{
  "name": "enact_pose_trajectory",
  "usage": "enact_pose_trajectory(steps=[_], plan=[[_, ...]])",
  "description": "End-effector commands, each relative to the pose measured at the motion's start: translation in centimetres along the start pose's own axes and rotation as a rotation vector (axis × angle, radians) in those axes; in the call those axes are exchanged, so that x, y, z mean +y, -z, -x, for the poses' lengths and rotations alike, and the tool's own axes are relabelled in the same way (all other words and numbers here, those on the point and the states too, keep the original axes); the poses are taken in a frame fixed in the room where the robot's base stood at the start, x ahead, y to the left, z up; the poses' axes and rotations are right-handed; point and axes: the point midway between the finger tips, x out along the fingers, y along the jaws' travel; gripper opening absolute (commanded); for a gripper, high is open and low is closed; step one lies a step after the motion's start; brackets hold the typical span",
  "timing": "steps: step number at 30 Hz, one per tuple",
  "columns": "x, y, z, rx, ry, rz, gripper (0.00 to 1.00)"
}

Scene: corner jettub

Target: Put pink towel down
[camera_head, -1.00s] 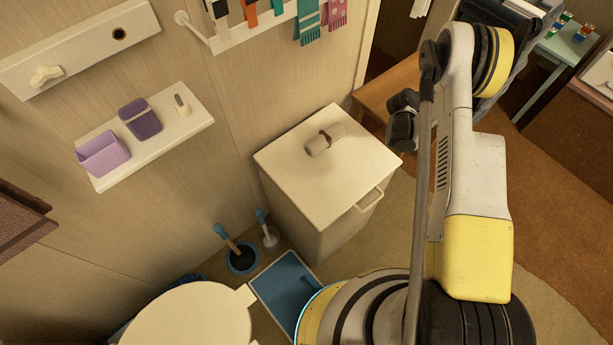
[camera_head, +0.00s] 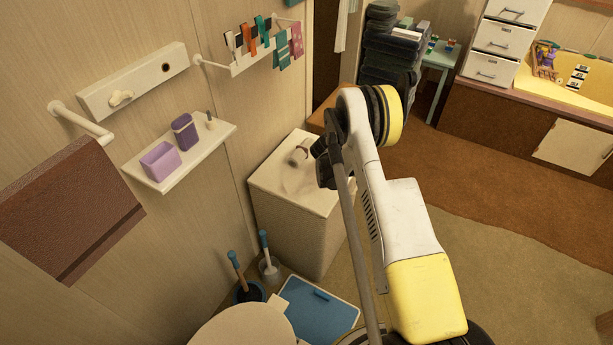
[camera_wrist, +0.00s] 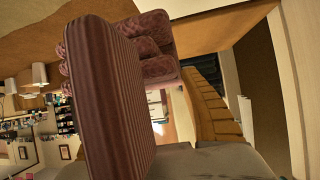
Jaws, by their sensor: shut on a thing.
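The pink towel (camera_wrist: 105,95) fills the left and middle of the wrist view, close to the camera. It is dusky pink and ribbed, with thick folded layers behind its near face. My gripper (camera_head: 326,165) is at the far end of my arm in the head view, small and dark, in front of the white cabinet (camera_head: 290,225). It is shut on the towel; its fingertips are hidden. In the head view I cannot make out the held towel.
A roll (camera_head: 299,154) lies on the cabinet top. A wall shelf (camera_head: 205,150) holds purple containers. Small towels hang on a rack (camera_head: 265,58). A brown towel (camera_head: 70,215) hangs on a bar at left. Open floor (camera_head: 500,230) lies at right.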

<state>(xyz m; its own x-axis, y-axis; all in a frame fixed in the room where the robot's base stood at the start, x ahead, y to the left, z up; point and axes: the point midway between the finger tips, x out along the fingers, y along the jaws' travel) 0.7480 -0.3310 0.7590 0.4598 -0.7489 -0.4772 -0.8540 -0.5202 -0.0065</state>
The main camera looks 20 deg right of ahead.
Motion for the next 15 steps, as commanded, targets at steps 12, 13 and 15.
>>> enact_pose_trajectory(steps=[12,13,15], plan=[[-5.0,-8.9,3.9,0.0,0.003,0.002,0.19],[-5.3,-9.3,4.2,0.0,0.003,0.002,0.19],[-5.7,-10.0,4.6,0.0,0.002,0.002,0.19]])
